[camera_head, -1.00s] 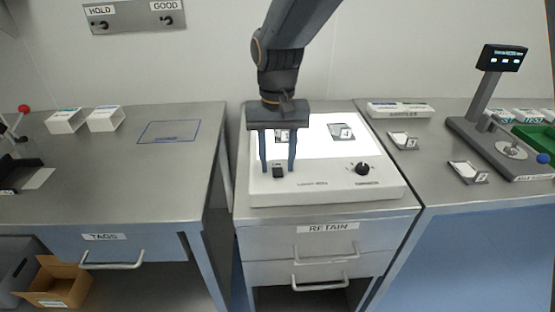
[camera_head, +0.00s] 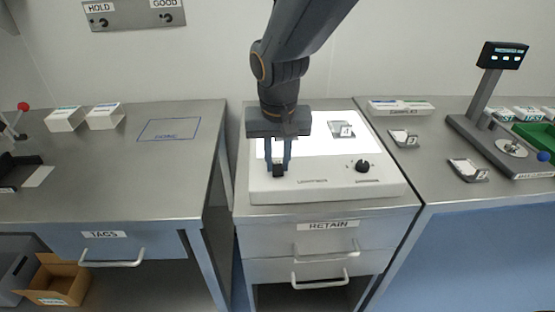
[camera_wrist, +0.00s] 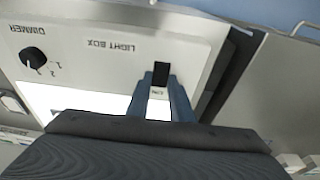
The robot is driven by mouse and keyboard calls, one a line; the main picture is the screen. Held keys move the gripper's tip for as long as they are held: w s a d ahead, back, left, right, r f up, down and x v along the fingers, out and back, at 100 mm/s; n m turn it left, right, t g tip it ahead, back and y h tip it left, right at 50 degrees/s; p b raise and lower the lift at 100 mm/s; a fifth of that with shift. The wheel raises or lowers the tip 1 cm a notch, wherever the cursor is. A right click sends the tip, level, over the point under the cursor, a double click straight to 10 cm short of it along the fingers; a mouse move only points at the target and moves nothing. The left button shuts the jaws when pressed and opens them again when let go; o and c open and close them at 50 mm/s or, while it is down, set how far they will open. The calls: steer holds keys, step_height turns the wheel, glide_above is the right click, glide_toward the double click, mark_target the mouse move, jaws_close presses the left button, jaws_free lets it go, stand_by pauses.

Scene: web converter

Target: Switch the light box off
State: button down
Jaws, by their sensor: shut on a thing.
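The light box (camera_head: 325,186) is a white unit on the middle cabinet, and its top panel (camera_head: 320,150) glows bright white. A small black switch (camera_head: 279,172) sits at the left of its front strip; it also shows in the wrist view (camera_wrist: 161,70). My gripper (camera_head: 278,174) points down at the switch, with its two fingers closed in on either side of it. In the wrist view, the fingertips (camera_wrist: 161,82) flank the switch closely. My gripper hides part of the lit panel's left side. A black dimmer knob (camera_head: 362,167) is on the right of the strip.
Two more holders (camera_head: 404,139) (camera_head: 467,170) and a post with a display (camera_head: 503,56) are on the right counter. The left counter has two white boxes (camera_head: 66,118) and clear room around an outlined area (camera_head: 170,130).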

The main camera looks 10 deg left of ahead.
steer(key=shift+s+f+t+b, duration=0.1)
steer(key=shift+s+t+b, duration=0.05)
steer(key=shift+t+b, duration=0.75)
steer(key=b, duration=0.3)
steer(key=shift+s+t+y, duration=0.1)
steer(key=shift+t+y, duration=0.2)
steer(key=shift+s+t+b, duration=0.1)
steer(key=shift+t+b, duration=0.2)
steer(key=shift+b, duration=0.45)
steer(key=c, duration=1.6)
jaws_free()
steer(key=shift+o, duration=0.2)
steer(key=v, duration=0.8)
steer(key=shift+d, duration=0.15)
